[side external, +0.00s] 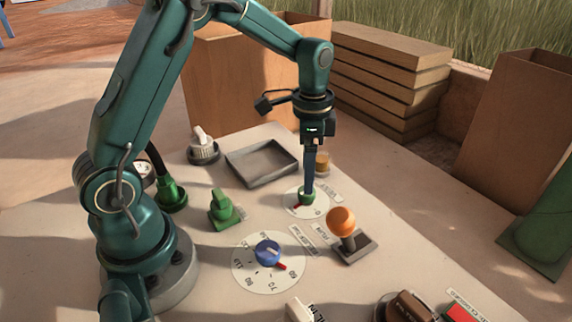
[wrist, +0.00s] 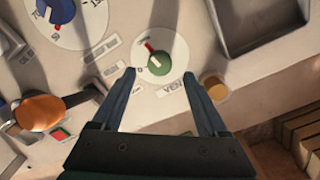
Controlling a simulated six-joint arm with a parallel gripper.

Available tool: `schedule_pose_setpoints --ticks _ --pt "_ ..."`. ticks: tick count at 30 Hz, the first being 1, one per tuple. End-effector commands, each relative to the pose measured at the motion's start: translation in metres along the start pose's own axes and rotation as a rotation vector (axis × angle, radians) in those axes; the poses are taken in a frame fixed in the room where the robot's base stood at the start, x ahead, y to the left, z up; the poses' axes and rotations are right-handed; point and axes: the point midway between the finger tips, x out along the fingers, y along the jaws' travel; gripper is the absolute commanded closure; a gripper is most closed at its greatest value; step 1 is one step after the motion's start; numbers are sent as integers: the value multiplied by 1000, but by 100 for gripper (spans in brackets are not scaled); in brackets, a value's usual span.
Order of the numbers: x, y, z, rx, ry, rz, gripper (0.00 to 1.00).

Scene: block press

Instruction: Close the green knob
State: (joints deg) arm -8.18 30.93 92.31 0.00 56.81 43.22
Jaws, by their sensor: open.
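The green knob (wrist: 158,63) sits on a round white dial with a red pointer mark (wrist: 149,46). In the wrist view it lies just ahead of and between the two fingertips of my gripper (wrist: 159,78), which is open, with a gap on each side of the knob. In the side view my gripper (side external: 309,194) points straight down at the green knob (side external: 306,200), and the fingertips partly cover it. I cannot tell from the side view whether the fingers touch the knob.
An orange ball-topped lever (side external: 341,220) and a blue knob (side external: 267,250) on a larger dial stand nearby. A grey tray (side external: 232,163), a green switch (side external: 221,210) and a small tan cylinder (side external: 322,161) are also close.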

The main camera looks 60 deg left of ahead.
Motion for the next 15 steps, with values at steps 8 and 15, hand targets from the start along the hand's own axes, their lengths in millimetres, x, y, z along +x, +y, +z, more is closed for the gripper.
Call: schedule_pose_setpoints --ticks 8,15 --pt "34 1 1 -1 -2 2 24" --pt "41 1 0 -1 0 0 24"
